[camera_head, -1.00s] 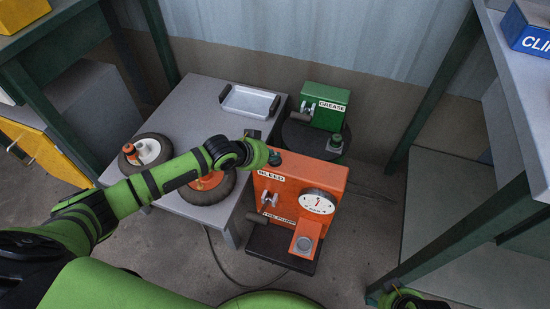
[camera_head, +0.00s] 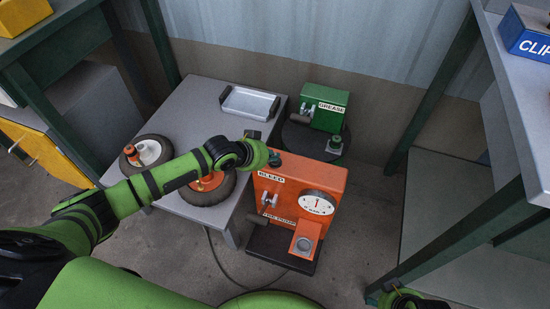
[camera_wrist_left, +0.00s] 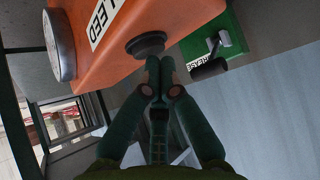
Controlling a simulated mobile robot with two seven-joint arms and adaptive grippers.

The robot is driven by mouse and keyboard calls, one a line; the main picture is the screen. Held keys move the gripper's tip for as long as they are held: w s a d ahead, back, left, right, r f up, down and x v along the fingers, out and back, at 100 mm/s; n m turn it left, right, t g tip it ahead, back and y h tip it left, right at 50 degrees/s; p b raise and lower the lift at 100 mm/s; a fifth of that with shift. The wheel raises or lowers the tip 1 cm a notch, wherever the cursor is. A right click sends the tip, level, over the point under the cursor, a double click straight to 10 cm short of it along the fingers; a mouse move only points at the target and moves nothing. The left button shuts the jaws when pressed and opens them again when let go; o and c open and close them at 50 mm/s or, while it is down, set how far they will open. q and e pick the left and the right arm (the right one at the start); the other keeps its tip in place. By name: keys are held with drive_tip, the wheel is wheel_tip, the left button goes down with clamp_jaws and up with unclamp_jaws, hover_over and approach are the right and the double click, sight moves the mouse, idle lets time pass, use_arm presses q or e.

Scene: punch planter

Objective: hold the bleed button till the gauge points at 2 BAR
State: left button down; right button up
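The orange tire pump box (camera_head: 290,188) stands on a dark base, with a BLEED label (camera_head: 271,176) on its top edge. Its white round gauge (camera_head: 317,203) has a red needle that looks about upright; the numbers are too small to read. My left gripper (camera_head: 274,158) is at the box's back left top corner. In the left wrist view, the dark round bleed button (camera_wrist_left: 146,44) sticks out beside the label. My left gripper's fingers (camera_wrist_left: 159,62) are shut together, empty, tips at the button's edge; I cannot tell whether they press it. Part of my right arm shows at the bottom right.
A grey table (camera_head: 203,92) with wheels and a metal tray (camera_head: 249,102) stands to the left. A green GREASE box (camera_head: 325,105) is behind the orange one. A shelf (camera_head: 500,225) stands on the right.

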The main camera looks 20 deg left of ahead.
use_arm(q)
drive_tip(key=shift+r+p, duration=0.35)
drive_tip(key=shift+r, duration=0.15)
wheel_tip(320, 180, up, 5)
drive_tip(key=p, duration=0.5)
drive_tip(key=shift+r+p, duration=0.1)
drive_tip(key=shift+p, duration=0.25)
